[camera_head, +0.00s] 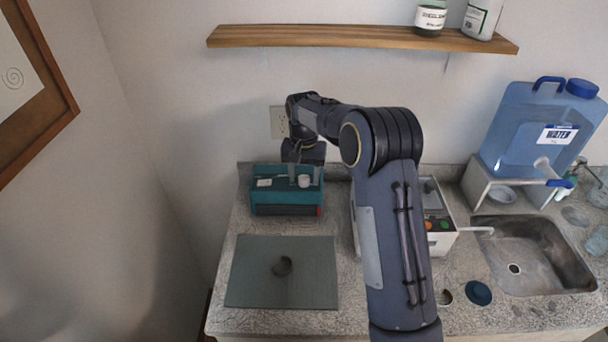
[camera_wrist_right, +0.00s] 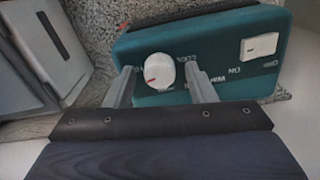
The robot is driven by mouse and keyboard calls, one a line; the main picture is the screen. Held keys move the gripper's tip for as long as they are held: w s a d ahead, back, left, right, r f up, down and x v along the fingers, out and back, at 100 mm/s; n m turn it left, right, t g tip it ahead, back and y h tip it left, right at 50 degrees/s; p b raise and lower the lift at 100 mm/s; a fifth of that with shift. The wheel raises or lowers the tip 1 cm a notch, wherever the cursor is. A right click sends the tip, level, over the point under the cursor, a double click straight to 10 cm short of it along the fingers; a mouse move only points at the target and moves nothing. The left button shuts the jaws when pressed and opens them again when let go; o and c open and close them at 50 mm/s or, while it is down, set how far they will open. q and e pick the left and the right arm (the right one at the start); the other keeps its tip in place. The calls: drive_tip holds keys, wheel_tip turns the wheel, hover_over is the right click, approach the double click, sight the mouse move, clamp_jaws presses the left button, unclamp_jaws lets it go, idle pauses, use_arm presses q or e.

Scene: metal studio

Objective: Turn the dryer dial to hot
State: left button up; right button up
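The dryer (camera_head: 270,198) is a teal box at the back left of the counter; its teal top also shows in the right wrist view (camera_wrist_right: 225,62). Its round white dial (camera_head: 304,182) sits on the top face. In the right wrist view the dial (camera_wrist_right: 159,70) has a red mark at its lower left, and the small print around it is partly hidden. My right gripper (camera_head: 304,174) is over the dial. In the wrist view its fingers (camera_wrist_right: 160,78) are open, one on each side of the dial, with visible gaps. My left gripper is out of view.
A white rocker switch (camera_wrist_right: 260,45) sits on the dryer top. A white machine (camera_head: 440,240) stands to the right, partly behind my arm, then a sink (camera_head: 545,262). A wooden shelf (camera_head: 330,36) hangs above.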

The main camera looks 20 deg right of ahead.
sight(302, 181)
wheel_tip(302, 181, up, 8)
drive_tip(key=shift+f+b, duration=0.1)
drive_tip(key=shift+b, duration=0.5)
drive_tip(key=shift+a, duration=0.1)
drive_tip(key=shift+s+a+t+h+b, duration=0.5)
drive_tip(key=shift+t+h, duration=0.1)
drive_tip(key=shift+t, duration=0.1)
drive_tip(key=f, duration=0.2)
drive_tip(key=f+t, duration=0.1)
drive_tip(key=f, duration=0.2)
drive_tip(key=d+f+n+t, duration=0.1)
drive_tip(key=f, duration=0.1)
drive_tip(key=shift+w+f+h, duration=0.2)
drive_tip(key=shift+f+h, duration=0.1)
drive_tip(key=shift+h, duration=0.1)
